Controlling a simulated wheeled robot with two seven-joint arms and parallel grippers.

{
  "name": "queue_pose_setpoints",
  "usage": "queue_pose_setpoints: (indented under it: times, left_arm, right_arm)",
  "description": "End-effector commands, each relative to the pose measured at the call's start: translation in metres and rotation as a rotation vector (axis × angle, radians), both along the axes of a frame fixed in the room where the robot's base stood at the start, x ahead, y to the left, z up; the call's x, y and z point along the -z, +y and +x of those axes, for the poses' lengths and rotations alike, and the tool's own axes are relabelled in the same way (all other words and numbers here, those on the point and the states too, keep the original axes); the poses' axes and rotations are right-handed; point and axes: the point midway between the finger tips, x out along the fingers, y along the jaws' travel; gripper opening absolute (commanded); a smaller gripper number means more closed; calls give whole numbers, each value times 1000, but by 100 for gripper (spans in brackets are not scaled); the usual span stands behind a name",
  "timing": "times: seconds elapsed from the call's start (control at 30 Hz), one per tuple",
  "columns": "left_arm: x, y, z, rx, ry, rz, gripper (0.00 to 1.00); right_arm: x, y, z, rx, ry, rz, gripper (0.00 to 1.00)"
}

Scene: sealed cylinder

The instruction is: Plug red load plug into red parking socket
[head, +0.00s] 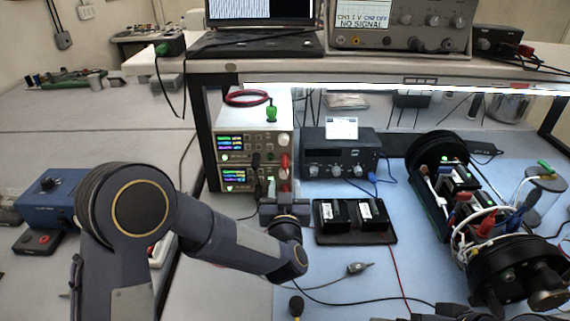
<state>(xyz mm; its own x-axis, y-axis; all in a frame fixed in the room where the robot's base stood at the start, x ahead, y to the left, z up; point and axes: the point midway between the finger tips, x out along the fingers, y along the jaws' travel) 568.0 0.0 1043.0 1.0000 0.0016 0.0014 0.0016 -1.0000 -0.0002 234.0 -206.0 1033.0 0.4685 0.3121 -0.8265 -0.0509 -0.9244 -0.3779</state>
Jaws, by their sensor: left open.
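My left gripper (271,188) is in front of the stacked power supplies, fingers pointing away toward their lower front; it is open. Red plug-like pieces (284,162) show on the right side of the power supply fronts, just beyond the gripper. Black pieces (256,160) show beside them on the left. Other red connectors (486,227) sit among white wires on the open cylinder (440,165) at the right. I cannot tell which red piece is the load plug or which is the parking socket. The gripper hides part of the lower front.
A black tray with two modules (324,236) lies right of the gripper. A dark instrument (340,155) stands behind it. A cable with a metal connector (358,268) crosses the blue mat. A clear container (540,190) stands far right. A shelf runs above.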

Motion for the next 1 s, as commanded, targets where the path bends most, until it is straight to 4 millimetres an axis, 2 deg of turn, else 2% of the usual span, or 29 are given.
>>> queue_pose_setpoints:
  times: [0.27, 0.53, 0.8, 1.0]
  left_arm:
    - [-1, 0, 12, 1, 1, -1, 44]
    - [-1, 1, 50, -1, 3, -2, 44]
    - [1, 0, 81, 1, 1, -1, 44]
    - [0, 0, 90, 2, 1, 0, 44]
  right_arm:
    - [-5, 0, 0, 0, 0, 0, 100]
    - [-16, 0, 0, 0, 0, 0, 100]
    - [-7, 0, 0, 0, 0, 0, 100]
    - [-6, 0, 0, 0, 0, 0, 100]
